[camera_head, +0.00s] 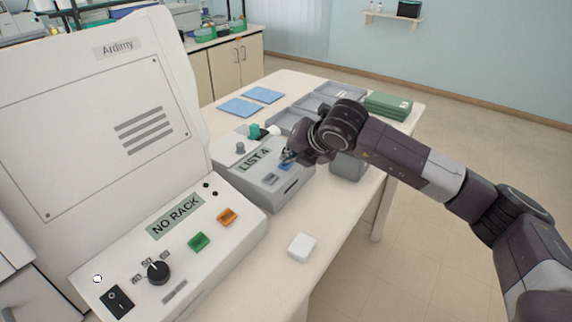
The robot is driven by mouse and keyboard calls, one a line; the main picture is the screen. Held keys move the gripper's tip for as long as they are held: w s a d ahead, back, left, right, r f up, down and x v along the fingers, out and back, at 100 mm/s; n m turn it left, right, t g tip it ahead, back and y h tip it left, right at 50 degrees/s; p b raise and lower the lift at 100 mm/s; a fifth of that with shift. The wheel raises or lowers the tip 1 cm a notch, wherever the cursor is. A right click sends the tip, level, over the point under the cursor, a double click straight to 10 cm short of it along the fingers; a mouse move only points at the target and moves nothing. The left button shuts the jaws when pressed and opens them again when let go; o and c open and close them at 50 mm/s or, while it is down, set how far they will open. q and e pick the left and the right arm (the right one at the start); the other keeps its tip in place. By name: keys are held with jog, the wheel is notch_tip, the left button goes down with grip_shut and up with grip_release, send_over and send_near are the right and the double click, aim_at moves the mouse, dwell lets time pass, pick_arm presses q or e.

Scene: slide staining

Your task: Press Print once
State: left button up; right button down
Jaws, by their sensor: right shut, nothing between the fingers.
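I cannot tell whether the tips touch the button. My left gripper is not in view.
A large white "Ardimy" machine (85,110) fills the left, its panel reading "NO RACK" with green (199,242) and orange (227,217) buttons. A white block (301,247) lies in front. Blue mats (239,107), grey trays (340,90) and a green stack (388,105) lie behind.

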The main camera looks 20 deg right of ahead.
aim_at(288, 165)
jog(key=shift+f+b, duration=0.25)
jog(key=shift+b, duration=0.15)
jog(key=shift+r, duration=0.1)
dwell(0.5)
jog(key=shift+r, duration=0.7)
jog(key=shift+r, duration=0.1)
jog(key=shift+r+p, duration=0.95)
jog(key=shift+r, duration=1.45)
